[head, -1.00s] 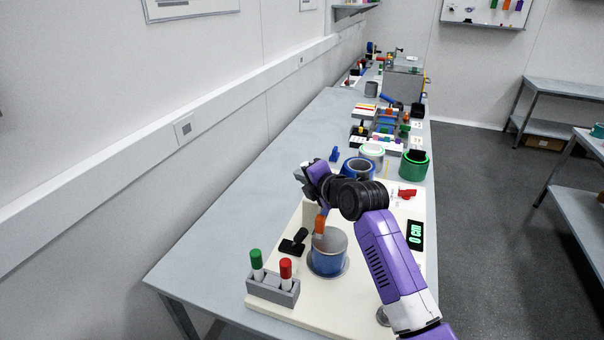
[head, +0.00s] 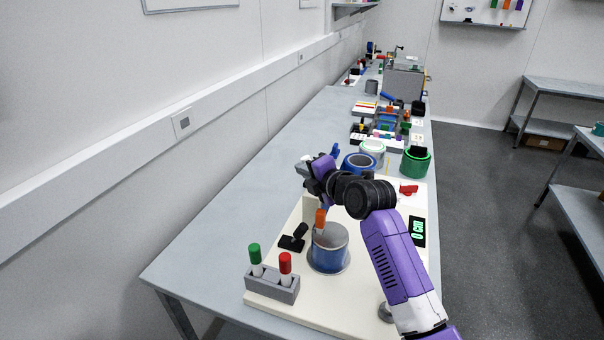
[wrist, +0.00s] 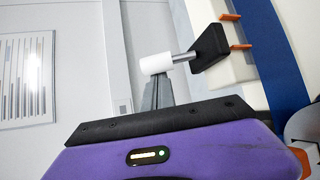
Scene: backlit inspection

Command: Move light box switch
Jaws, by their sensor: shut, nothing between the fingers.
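In the wrist view a switch with a white cylindrical cap (wrist: 156,64) on a metal stem stands out from a black square plate (wrist: 210,48). The plate is fixed to a cream-white box face (wrist: 228,68). My gripper (wrist: 157,92) is shut and empty, its grey fingers ending just beside the white cap; I cannot tell whether they touch it. In the head view my gripper (head: 305,169) is over the far left part of the white board (head: 300,312). The switch cannot be made out there, with my arm in front.
A black lever (head: 294,239), a blue and silver cylinder (head: 328,255) with an orange-topped part (head: 320,219), and a grey holder (head: 272,285) with green and red pens stand nearer. A blue ring (head: 357,164) and green pot (head: 416,163) lie beyond. The left table strip is clear.

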